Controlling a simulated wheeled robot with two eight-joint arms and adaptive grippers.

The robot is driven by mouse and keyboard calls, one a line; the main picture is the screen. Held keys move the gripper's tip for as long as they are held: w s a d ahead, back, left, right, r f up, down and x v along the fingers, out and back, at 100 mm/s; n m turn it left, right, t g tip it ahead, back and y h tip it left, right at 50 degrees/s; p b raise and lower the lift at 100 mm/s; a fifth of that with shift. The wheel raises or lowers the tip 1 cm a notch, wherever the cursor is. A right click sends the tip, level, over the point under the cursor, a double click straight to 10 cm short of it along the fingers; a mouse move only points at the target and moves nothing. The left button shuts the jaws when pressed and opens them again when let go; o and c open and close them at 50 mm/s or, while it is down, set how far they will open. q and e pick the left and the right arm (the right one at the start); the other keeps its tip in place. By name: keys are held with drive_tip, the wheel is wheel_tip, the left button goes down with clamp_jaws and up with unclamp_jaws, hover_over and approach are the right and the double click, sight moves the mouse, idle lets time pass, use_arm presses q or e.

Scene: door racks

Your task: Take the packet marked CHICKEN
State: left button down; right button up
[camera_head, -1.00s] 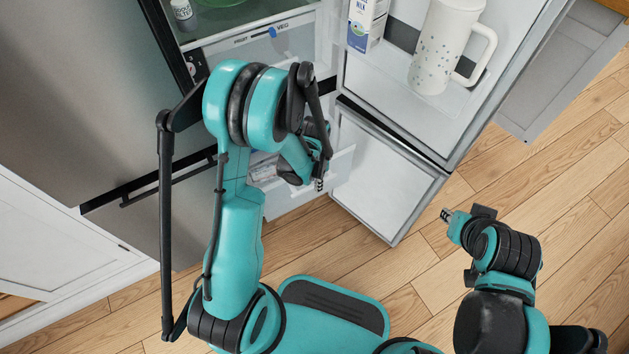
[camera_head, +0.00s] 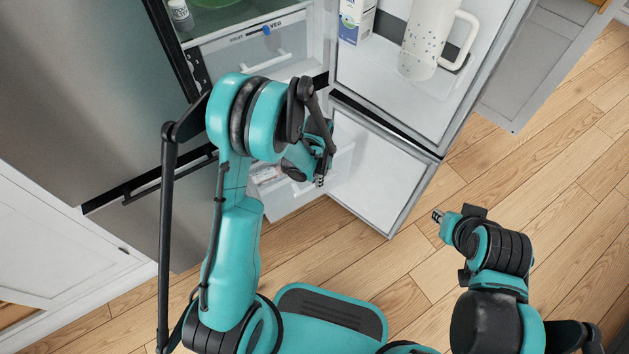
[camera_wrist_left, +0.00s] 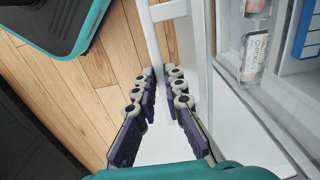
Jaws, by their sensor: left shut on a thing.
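The packet marked CHICKEN (camera_wrist_left: 255,55) lies in an open white freezer drawer (camera_wrist_left: 215,85), at the upper right of the left wrist view. Its lettering runs along its side. In the head view the drawer (camera_head: 282,208) shows behind my left arm, with packets (camera_head: 266,175) partly hidden. My left gripper (camera_head: 320,181) is at the drawer's front. In the left wrist view its fingers (camera_wrist_left: 161,82) close around the white handle bar (camera_wrist_left: 152,35), beside the packet and apart from it. My right gripper (camera_head: 440,217) is over the floor, too small to judge.
The lower freezer door (camera_head: 380,170) stands open right of the drawer. The upper fridge door (camera_head: 410,85) is open, holding a milk carton (camera_head: 356,20) and a speckled jug (camera_head: 425,40). A blue-and-white box (camera_wrist_left: 307,30) is beside the packet. Wooden floor (camera_head: 500,180) is clear at right.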

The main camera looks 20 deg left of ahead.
use_arm(q)
drive_tip(key=c, duration=1.6)
unclamp_jaws()
drive_tip(key=shift+s+d, duration=0.2)
wheel_tip(320, 180, up, 12)
drive_tip(key=s+a+r+n+t, duration=0.2)
drive_tip(key=s+r+n+t, duration=0.5)
drive_tip(key=s+r, duration=0.5)
drive_tip(key=s+n, duration=0.1)
drive_tip(key=s, duration=0.2)
drive_tip(key=shift+a+r, duration=0.3)
drive_tip(key=shift+r, duration=0.1)
